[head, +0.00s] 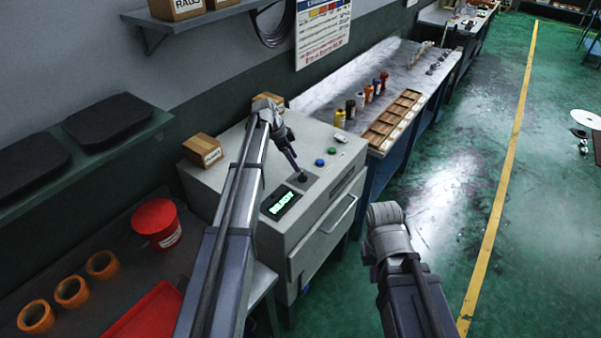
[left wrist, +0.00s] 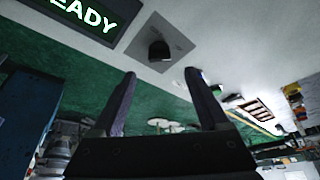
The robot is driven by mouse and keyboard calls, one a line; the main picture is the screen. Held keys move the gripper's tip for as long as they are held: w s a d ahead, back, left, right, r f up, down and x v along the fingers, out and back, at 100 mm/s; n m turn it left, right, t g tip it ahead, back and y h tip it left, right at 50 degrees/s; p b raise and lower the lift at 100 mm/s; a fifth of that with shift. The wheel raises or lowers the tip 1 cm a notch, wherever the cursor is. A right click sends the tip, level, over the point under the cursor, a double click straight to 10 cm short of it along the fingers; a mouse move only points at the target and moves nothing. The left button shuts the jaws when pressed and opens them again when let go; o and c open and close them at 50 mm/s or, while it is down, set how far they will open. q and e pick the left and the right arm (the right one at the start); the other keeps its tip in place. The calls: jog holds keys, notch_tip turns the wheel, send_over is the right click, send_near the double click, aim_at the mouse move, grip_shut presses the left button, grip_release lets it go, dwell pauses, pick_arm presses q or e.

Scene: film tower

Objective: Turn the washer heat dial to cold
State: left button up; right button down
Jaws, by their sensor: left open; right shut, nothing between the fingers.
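The washer (head: 232,180) is a pale grey box-shaped machine. Its dial (head: 303,176) is a small black knob on a grey square plate on the sloped top, beside the display. In the left wrist view the dial (left wrist: 159,50) stands ahead of the fingertips. My left gripper (head: 294,163) is just above the dial, pointing down at it. In the left wrist view my left gripper (left wrist: 160,82) is open, its fingers apart with nothing between them. No dial setting marks can be read. My right arm shows at lower right in the head view, but its fingers are hidden.
A lit display (head: 281,203) reads READY. A green button (head: 332,151) and a blue button (head: 319,162) are on the washer top. A cardboard box (head: 203,150) sits at its back edge. A red tub (head: 156,222) and orange rings stand on the left bench.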

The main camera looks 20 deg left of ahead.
aim_at(303, 174)
pick_arm(q)
jog(key=b+x, duration=0.5)
jog(key=x, duration=0.1)
jog(key=shift+d+f+b, duration=0.15)
jog(key=shift+f+b, duration=0.2)
jog(key=shift+f, duration=0.05)
grip_shut()
dwell(0.4)
